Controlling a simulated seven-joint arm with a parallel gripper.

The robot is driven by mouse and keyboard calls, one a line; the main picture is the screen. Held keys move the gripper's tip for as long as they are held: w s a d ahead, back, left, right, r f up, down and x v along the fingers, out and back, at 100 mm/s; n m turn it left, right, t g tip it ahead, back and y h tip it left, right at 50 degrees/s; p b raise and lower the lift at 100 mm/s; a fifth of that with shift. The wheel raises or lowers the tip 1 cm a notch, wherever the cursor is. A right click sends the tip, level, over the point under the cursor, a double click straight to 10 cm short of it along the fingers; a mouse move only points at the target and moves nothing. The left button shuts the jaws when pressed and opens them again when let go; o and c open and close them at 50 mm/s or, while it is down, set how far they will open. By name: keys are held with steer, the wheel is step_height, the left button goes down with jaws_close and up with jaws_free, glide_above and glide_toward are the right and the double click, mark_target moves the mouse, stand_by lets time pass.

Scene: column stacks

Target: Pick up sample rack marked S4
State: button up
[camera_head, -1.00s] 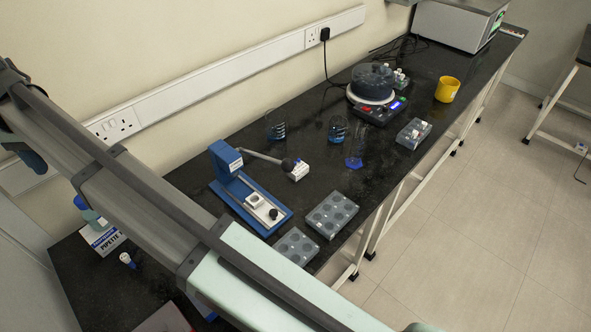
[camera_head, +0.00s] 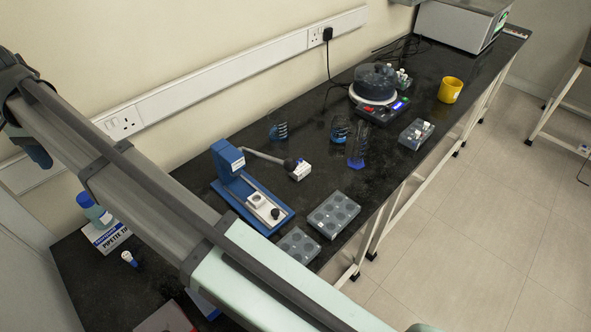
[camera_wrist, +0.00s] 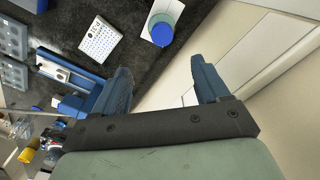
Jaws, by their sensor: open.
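Three grey sample racks stand on the black bench in the head view: one with round wells (camera_head: 333,214), one nearer and partly hidden by my arm (camera_head: 297,246), and one farther back holding white-capped vials (camera_head: 415,134). No marking is legible, so I cannot tell which is S4. Two well racks also show at the left edge of the wrist view, an upper one (camera_wrist: 10,40) and a lower one (camera_wrist: 12,75). My gripper (camera_wrist: 160,72) is open and empty, its blue fingers apart. In the head view it is at the left edge, well away from the racks.
A blue press-like device (camera_head: 245,190) stands left of the well racks. A pipette tip box (camera_head: 108,238) and blue-capped bottle (camera_head: 92,210) are near the wall. Glassware, a round-topped machine (camera_head: 374,85) and a yellow cup (camera_head: 450,90) stand farther back.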

steer(key=w+d+f+m, duration=0.1)
steer(key=w+d+m, duration=0.2)
steer(key=w+d, duration=0.95)
steer(key=m, duration=0.6)
glide_above(302, 165)
steer(key=shift+s+f, duration=0.15)
steer(key=shift+f, duration=4.8)
steer(key=shift+s+f, duration=0.1)
steer(key=shift+f, duration=4.85)
steer(key=shift+f, duration=0.1)
steer(key=shift+w+f, duration=0.15)
steer(key=shift+f, duration=2.3)
